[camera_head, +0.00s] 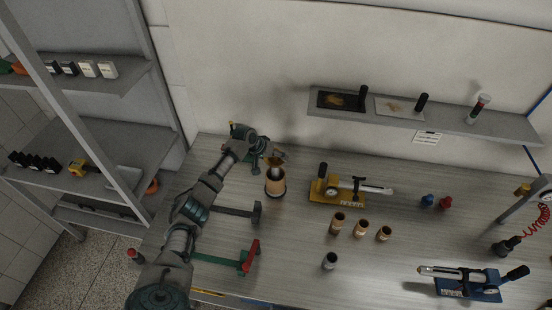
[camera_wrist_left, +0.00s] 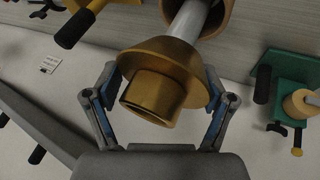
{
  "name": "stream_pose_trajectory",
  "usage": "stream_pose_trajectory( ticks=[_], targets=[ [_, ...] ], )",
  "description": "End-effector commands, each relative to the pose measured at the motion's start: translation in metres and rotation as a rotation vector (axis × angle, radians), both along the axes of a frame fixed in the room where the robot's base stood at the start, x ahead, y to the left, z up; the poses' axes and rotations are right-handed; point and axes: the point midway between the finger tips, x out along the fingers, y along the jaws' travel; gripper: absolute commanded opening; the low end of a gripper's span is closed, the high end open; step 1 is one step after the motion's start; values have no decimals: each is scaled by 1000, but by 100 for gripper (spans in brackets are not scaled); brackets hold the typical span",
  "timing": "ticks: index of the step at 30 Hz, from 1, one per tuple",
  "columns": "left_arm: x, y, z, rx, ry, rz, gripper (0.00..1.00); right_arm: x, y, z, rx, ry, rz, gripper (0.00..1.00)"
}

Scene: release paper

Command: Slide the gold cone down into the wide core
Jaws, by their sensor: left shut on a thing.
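The gold cone (camera_wrist_left: 160,60) is a flanged brass-coloured piece with a round collar, large in the left wrist view. My left gripper (camera_wrist_left: 161,75) is shut on it, one finger at each side. In the head view my left gripper (camera_head: 268,154) holds the cone (camera_head: 277,160) just above the wide core (camera_head: 275,186), a tan tube standing on the table. The core's rim also shows in the left wrist view (camera_wrist_left: 222,14). A pale grey shaft (camera_wrist_left: 204,18) runs from the core toward the cone; whether it enters the cone is hidden. My right gripper is not in view.
A yellow-based clamp device (camera_head: 325,188) stands right of the core, with several small tan cores (camera_head: 360,229) in front of it. A dark bar stand (camera_head: 240,211) and a green-and-red stand (camera_head: 245,258) lie nearer. A wall shelf (camera_head: 440,122) is behind.

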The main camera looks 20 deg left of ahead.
Motion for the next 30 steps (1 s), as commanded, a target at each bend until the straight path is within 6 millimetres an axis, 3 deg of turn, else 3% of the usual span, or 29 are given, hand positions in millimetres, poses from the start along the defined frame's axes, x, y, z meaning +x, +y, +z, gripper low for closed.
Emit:
stream_pose_trajectory(
  ticks=[30],
  targets=[
    [1, -3, -5, 0, -1, 0, 21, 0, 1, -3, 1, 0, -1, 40]
  ],
)
